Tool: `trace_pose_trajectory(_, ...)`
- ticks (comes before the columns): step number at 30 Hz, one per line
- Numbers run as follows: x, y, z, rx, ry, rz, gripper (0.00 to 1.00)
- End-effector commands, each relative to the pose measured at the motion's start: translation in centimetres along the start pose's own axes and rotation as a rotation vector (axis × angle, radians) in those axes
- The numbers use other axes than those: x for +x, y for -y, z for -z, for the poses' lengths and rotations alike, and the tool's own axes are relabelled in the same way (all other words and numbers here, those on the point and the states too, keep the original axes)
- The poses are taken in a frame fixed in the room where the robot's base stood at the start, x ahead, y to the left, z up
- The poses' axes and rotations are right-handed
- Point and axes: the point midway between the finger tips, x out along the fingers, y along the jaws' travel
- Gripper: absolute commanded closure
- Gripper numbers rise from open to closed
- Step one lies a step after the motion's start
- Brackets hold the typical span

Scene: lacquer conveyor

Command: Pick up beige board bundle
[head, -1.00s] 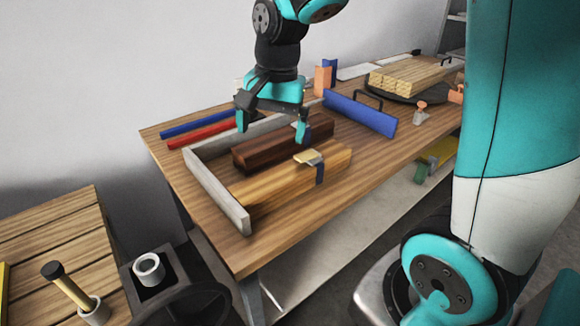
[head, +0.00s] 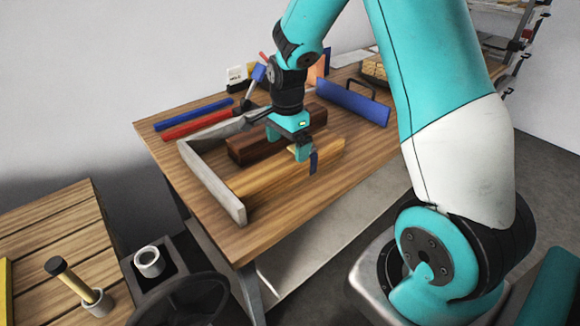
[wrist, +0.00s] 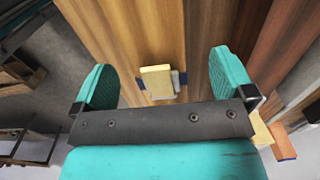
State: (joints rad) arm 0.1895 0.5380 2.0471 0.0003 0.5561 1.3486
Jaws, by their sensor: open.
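The beige board bundle (head: 275,178) is a long tan stack lying on the table, nearest the front edge. A dark blue strap (head: 313,163) shows at its right end. In the wrist view, the bundle (wrist: 125,35) runs away between the fingers, with a pale yellow block (wrist: 158,82) on it. My gripper (head: 287,143) is open above the bundle, and its fingers (wrist: 163,85) are spread to either side of the block. Nothing is held. The gripper hides part of the bundle in the head view. I cannot tell how far the fingertips are above the table.
A dark brown board bundle (head: 250,146) lies just behind, close to the gripper. A grey L-shaped fence (head: 215,185) bounds the left and back. A blue panel with a black handle (head: 352,103) stands to the right. Red (head: 197,124) and blue (head: 193,114) bars lie behind.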

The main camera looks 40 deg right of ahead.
Motion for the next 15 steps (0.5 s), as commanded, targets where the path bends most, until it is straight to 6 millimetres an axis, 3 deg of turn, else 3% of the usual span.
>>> trace_pose_trajectory(9,4.1,-0.8,0.2,-0.001,0.001,-0.004,0.0)
trace_pose_trajectory(15,5.3,-0.7,0.2,-0.001,0.0,0.0,0.0)
